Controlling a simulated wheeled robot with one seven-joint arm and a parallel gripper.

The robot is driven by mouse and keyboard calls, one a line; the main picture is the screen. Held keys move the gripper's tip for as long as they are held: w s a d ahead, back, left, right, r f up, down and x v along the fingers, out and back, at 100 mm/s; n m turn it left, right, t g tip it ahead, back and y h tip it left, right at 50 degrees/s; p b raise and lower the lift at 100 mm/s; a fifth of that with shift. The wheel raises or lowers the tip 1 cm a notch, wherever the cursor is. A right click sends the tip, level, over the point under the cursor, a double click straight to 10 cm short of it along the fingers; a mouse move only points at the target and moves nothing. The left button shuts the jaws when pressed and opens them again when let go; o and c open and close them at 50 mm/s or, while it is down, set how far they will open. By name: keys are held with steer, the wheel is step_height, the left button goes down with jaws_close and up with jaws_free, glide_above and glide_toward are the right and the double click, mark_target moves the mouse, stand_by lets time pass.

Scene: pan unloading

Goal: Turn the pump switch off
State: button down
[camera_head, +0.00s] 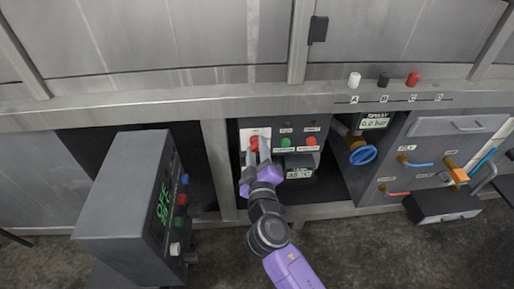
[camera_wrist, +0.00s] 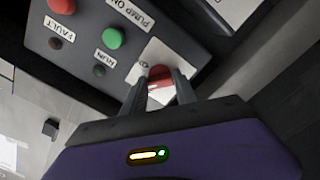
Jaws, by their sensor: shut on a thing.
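The pump switch is a red knob (camera_head: 254,142) on a white plate at the upper left of a dark control panel (camera_head: 270,126). In the wrist view the red knob (camera_wrist: 160,74) sits between my two fingertips, in front of the white plate (camera_wrist: 185,57). My gripper (camera_head: 253,158) is shut on the knob; it also shows in the wrist view (camera_wrist: 158,88). The fingers hide the knob's sides, and I cannot tell its turned position.
A grey box (camera_head: 124,195) with a green "OFF" display stands at the left. A blue valve wheel (camera_head: 363,155) and a "SPRAY" display (camera_head: 374,122) reading 0.0 bar are to the right. A steel ledge (camera_head: 190,108) runs above the panel.

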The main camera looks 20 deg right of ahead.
steer(key=n+p, duration=0.1)
steer(key=n, duration=0.3)
steer(key=shift+n+p, duration=0.85)
steer(key=shift+n, duration=1.05)
steer(key=c, duration=1)
jaws_free()
steer(key=shift+o, duration=0.2)
steer(key=shift+s, duration=0.1)
steer(key=v, duration=0.7)
steer(key=shift+s+a+p, duration=0.15)
steer(key=shift+s+p, duration=0.15)
steer(key=shift+p, duration=0.15)
